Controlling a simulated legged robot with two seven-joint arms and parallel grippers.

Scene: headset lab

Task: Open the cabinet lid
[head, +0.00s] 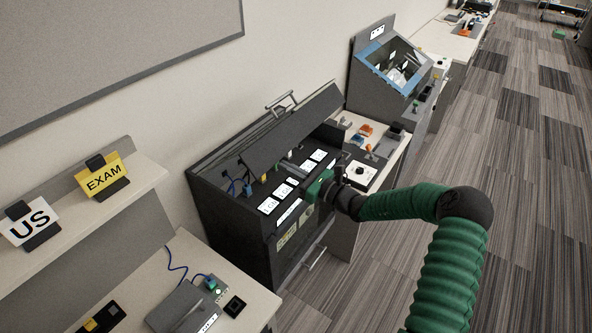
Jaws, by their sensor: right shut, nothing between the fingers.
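The dark cabinet (235,235) stands against the wall in the middle of the head view. Its black lid (290,130) is tilted up at an angle, with a metal handle (281,103) at its upper side. Under the lid I see white labels, a blue cable and small parts inside the cabinet. My right gripper (314,189) is at the front of the cabinet opening, below the lid's right part. It is shut and holds nothing. Whether it touches the cabinet or lid I cannot tell. My left gripper is not in view.
A grey desk box (180,308) with a cable sits on the table at lower left. A shelf (75,225) holds "US" (29,222) and "EXAM" (103,178) signs. A blue-framed box (395,68) stands beyond the cabinet. The carpeted floor (540,220) at right is clear.

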